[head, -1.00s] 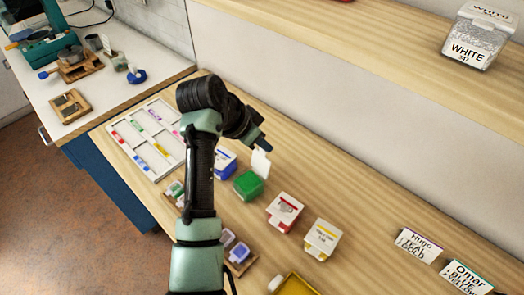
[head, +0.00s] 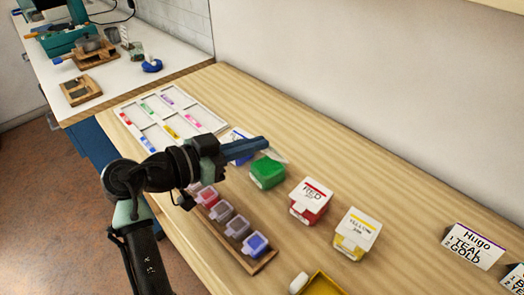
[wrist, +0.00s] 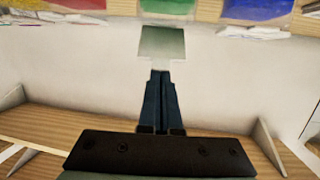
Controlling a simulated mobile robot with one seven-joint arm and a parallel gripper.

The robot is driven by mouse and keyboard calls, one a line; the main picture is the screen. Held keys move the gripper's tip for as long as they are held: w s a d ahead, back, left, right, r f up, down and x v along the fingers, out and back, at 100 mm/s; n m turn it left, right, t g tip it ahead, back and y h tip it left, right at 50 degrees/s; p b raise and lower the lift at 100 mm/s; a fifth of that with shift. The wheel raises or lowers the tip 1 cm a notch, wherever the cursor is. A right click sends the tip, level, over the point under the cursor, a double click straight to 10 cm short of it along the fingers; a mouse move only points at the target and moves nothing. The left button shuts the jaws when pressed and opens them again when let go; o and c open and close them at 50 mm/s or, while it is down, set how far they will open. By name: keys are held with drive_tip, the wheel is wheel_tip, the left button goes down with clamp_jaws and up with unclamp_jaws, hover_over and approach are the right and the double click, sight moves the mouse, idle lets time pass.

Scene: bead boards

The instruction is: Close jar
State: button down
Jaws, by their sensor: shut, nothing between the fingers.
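A green jar (head: 267,174) stands on the wooden table between the blue and red jars. Its pale lid (head: 277,156) is raised at the far side and is partly hidden by my gripper. My gripper (head: 264,143) is shut and empty, with its blue fingertips just above and beside the lid. In the wrist view my shut fingers (wrist: 160,76) point at a pale square lid (wrist: 162,43), and the green of the jar (wrist: 170,6) shows at the top edge. I cannot tell whether the fingertips touch the lid.
A red jar (head: 311,201) and a yellow jar (head: 354,236) stand closed to the right. A blue jar (head: 236,135) is partly behind my gripper. A wooden rack (head: 262,263) of small containers is in front, and a white divided tray (head: 122,106) is at left.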

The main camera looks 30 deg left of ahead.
drive_tip(key=shift+s+a+f+b, duration=0.2)
drive_tip(key=shift+s+f+b, duration=0.15)
drive_tip(key=shift+f+b, duration=0.2)
drive_tip(key=shift+s+a+f+b, duration=0.15)
drive_tip(key=shift+s+f+b, duration=0.15)
drive_tip(key=shift+f+b, duration=0.25)
drive_tip(key=shift+s+a+f+b, duration=0.15)
drive_tip(key=shift+s+f+b, duration=0.1)
drive_tip(key=shift+f+b, duration=0.3)
drive_tip(key=shift+s+a+f+b, duration=0.1)
drive_tip(key=shift+s+f+b, duration=0.15)
drive_tip(key=shift+f+b, duration=0.3)
